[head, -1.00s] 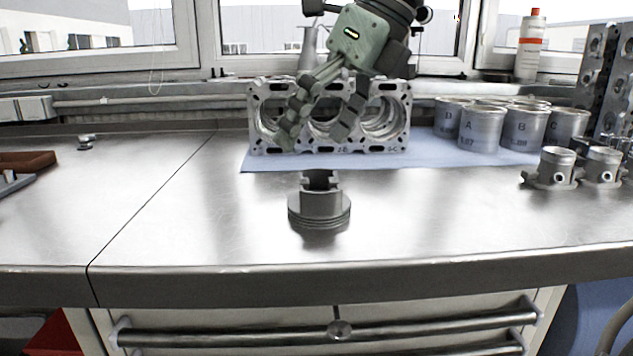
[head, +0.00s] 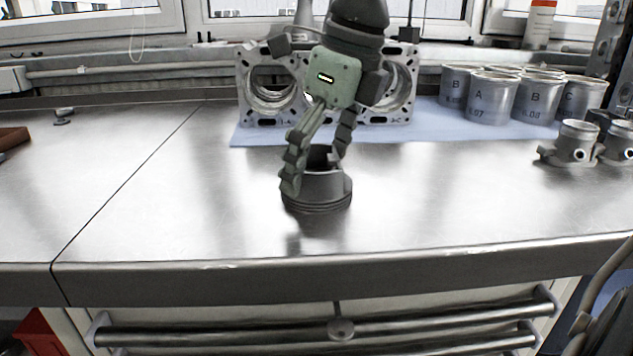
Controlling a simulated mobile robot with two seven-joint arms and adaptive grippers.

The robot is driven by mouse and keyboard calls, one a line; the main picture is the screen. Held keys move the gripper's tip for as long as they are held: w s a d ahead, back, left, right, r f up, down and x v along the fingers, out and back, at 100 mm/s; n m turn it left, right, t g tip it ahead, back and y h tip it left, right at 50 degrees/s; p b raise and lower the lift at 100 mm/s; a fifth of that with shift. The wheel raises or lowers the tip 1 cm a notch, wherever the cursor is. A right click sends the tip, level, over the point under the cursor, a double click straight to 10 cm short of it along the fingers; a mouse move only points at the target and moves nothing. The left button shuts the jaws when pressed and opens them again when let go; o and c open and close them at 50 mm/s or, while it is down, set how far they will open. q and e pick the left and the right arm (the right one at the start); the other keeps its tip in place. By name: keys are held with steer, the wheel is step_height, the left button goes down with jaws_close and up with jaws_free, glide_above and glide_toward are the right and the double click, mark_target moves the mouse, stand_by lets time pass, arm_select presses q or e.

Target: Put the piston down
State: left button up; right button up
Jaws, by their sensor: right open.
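The piston (head: 322,193) is a dark grey metal cylinder with ring grooves near its lower end. It stands upright, crown down, on the steel bench top (head: 180,210) near the front edge. My right gripper (head: 318,172) reaches down from above with its two green-grey fingers apart. One finger is at the piston's left side and the other is behind its upper right. I cannot tell whether either finger touches it. The fingers hide part of the piston's upper end. My left gripper is not in view.
An engine block (head: 258,112) stands on a blue mat (head: 425,131) behind the piston. Several lettered cylinder liners (head: 488,101) stand to its right. Another piston-like part (head: 575,145) stands at the right. The bench is clear on both sides of the piston.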

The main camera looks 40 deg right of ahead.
steer(key=shift+f, duration=0.1)
steer(key=shift+w, duration=0.1)
steer(key=c, duration=1.6)
